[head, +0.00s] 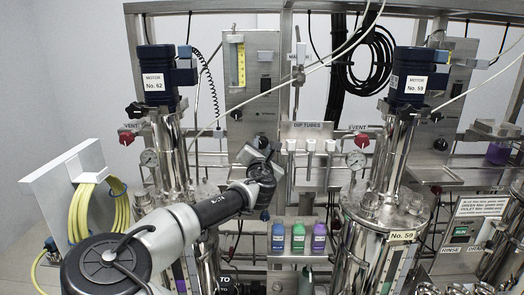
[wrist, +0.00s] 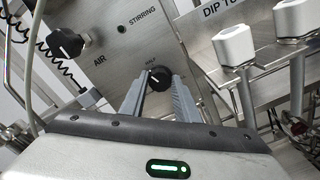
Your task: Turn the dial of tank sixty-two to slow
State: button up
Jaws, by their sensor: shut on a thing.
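The motor labelled No. 62 (head: 158,83) stands on a steel tank at the left in the head view. Right of it is a steel panel (head: 252,70), marked STIRRING and AIR in the wrist view (wrist: 110,45). A round black dial (wrist: 160,77) with a white mark sits low on that panel. My gripper (wrist: 160,88) is shut on the dial, one grey finger on each side. In the head view my gripper (head: 258,152) is at the panel's lower edge and mostly hides the dial.
A black AIR knob (wrist: 66,43) is left of the dial. White-capped dip tubes (head: 310,146) stand close on the right. Tank No. 59's motor (head: 415,78) is farther right. Blue, green and violet bottles (head: 298,238) stand below. Yellow hoses (head: 82,205) hang at left.

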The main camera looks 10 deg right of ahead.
jog(key=n+b, duration=0.1)
jog(key=n, duration=0.4)
jog(key=shift+a+f+n+b, duration=0.1)
jog(key=shift+n+b, duration=0.25)
jog(key=shift+n, duration=0.05)
jog(key=n+b, duration=0.1)
jog(key=n, duration=0.3)
jog(key=n+b, duration=0.1)
jog(key=n, duration=0.4)
jog(key=shift+n, duration=2.2)
jog(key=o, duration=1)
jog(key=shift+o, duration=0.2)
